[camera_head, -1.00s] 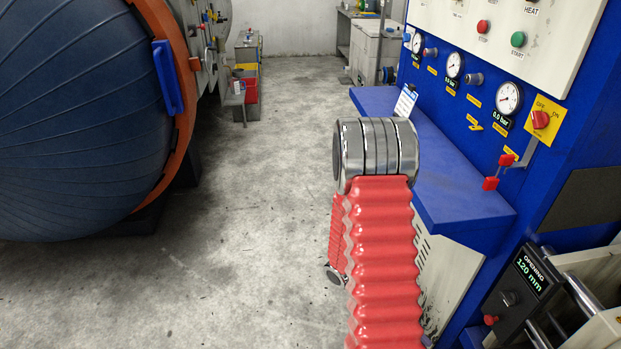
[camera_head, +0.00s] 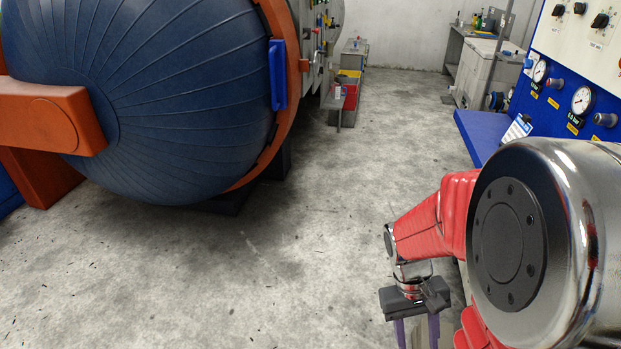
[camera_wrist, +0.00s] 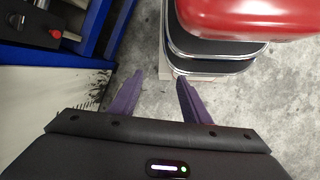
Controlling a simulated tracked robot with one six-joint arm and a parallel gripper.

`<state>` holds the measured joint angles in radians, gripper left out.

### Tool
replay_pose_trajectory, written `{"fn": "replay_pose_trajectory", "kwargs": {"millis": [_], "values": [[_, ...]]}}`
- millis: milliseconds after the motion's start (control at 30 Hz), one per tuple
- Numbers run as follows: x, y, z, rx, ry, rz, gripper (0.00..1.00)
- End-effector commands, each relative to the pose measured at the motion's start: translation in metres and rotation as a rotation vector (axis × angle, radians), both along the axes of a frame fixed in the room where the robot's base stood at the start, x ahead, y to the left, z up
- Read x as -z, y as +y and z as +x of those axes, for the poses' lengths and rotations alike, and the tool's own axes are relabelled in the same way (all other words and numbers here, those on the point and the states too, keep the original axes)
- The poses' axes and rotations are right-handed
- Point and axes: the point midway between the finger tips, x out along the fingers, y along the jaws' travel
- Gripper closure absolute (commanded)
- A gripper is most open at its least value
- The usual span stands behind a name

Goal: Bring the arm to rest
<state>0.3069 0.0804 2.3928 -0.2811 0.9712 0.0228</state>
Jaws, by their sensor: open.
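My gripper (camera_head: 417,335) hangs low at the lower right of the head view, below the red, folded links of my arm. Its two purple fingers point down and are cut off by the bottom edge. In the wrist view my gripper (camera_wrist: 156,92) shows its purple fingers spread apart, with nothing between them. Bare grey floor and part of my own body lie beyond the fingertips.
The blue press panel (camera_head: 560,105) with gauges and its blue shelf (camera_head: 480,132) stand at the right. A large blue domed vessel (camera_head: 180,90) with an orange rim fills the left. Open concrete floor (camera_head: 260,270) lies between them.

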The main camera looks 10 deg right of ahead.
Motion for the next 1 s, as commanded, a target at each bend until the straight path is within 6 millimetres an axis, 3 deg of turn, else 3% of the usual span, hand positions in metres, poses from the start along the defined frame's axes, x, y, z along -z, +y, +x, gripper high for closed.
{"fn": "replay_pose_trajectory", "kwargs": {"millis": [500,1000], "values": [[-0.074,0.063,0.032,-0.008,-0.353,0.059,0.57],[-0.149,0.114,0.033,-0.073,-0.651,0.111,0.57]]}}
